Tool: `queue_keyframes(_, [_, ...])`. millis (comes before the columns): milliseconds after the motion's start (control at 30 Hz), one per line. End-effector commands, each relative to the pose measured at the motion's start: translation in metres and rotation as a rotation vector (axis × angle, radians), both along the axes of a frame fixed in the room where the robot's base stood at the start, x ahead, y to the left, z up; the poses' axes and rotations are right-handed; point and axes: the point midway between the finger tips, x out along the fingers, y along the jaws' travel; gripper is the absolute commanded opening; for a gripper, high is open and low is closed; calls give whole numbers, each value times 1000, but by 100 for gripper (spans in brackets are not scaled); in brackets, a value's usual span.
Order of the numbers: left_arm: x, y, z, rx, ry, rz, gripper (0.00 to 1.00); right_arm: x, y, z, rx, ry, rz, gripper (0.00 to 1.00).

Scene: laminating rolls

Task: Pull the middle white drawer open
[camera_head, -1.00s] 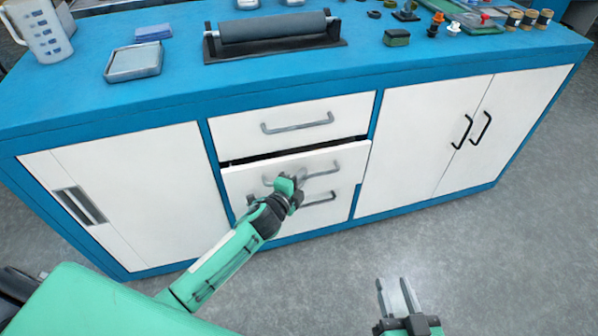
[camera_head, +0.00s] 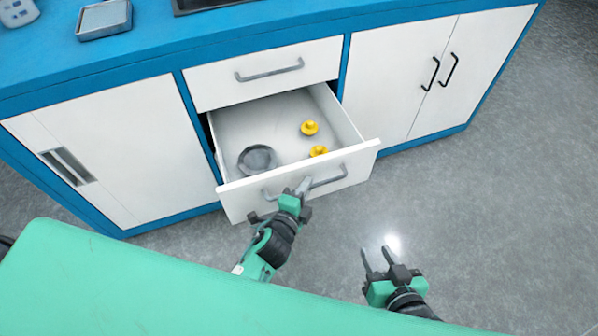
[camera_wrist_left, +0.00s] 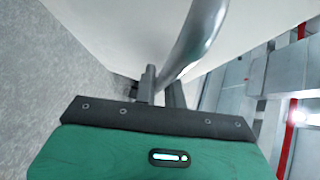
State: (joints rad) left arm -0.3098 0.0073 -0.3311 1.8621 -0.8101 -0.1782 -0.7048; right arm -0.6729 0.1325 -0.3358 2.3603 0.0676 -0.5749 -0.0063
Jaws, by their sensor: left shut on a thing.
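The middle white drawer (camera_head: 228,202) stands well out of the blue cabinet, and its inside shows. Its grey bar handle (camera_head: 328,180) is on the front face.
Inside the drawer lie a round grey dish (camera_head: 257,159) and two yellow pieces (camera_head: 310,128). The top drawer (camera_head: 262,75) above is closed. White double doors (camera_head: 400,90) to the right are closed. The grey floor (camera_head: 500,220) at right is clear.

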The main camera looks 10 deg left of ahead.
Motion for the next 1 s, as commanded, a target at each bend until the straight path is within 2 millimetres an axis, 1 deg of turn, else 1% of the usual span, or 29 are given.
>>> queue_keyframes(33, [-5, -3, -2, 0, 3, 1, 0, 0, 1, -1, 3, -2, 1, 36])
queue_keyframes(100, [-10, -6, -1, -1, 2, 1, 0, 0, 1, 0, 5, -8, 1, 36])
queue_keyframes(233, [-15, -10, -1, 1, 2, 1, 0, 0, 2, 1, 10, -17, 0, 36])
queue_keyframes(633, [-17, -11, -1, 1, 2, 1, 0, 0, 3, 1, 12, -18, 0, 36])
queue_keyframes(667, [-17, -11, -1, 1, 1, 1, 13, 0, 3, 1, 12, -18, 0, 36])
queue_keyframes(700, [-17, -11, -1, 1, 1, 1, 20, 0, 3, 1, 12, -18, 0, 36])
queue_keyframes(1000, [-17, -11, 0, 1, 0, 0, 20, 0, 3, 1, 12, -17, 1, 36])
